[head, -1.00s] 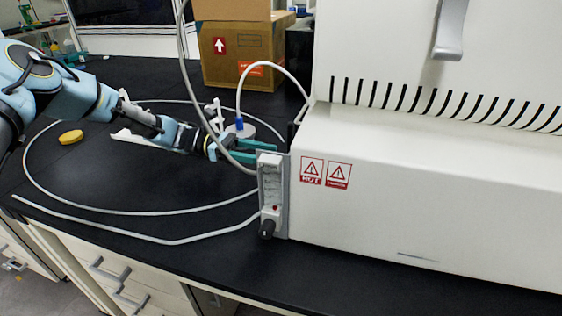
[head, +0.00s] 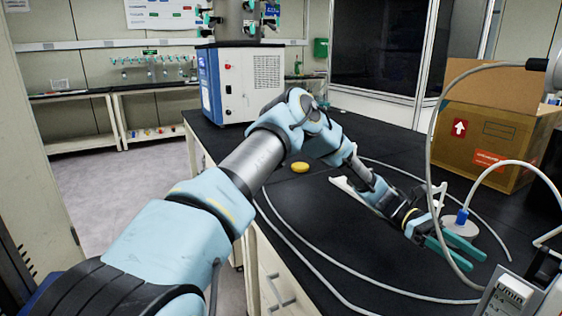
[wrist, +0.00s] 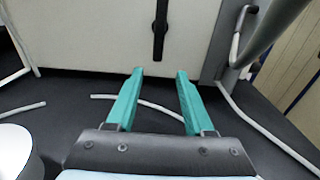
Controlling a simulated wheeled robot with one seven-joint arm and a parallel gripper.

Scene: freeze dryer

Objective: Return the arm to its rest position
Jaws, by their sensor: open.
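My arm reaches across the head view from the lower left, bent at the elbow over the black bench. My gripper (head: 456,247) is at its end, low over the bench at the right. In the wrist view my gripper (wrist: 158,90) has its two green fingers apart with nothing between them. Beyond the fingertips there is a pale panel (wrist: 100,40) with a black handle (wrist: 160,28). In the head view a grey hose passes in front of the gripper.
The flowmeter (head: 508,295) is at the lower right. A cardboard box (head: 490,130) stands behind the gripper. A yellow round object (head: 300,167) lies on the bench (head: 330,225). Grey hose (head: 300,255) loops over the bench. A white-and-blue machine (head: 240,85) stands at the far end.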

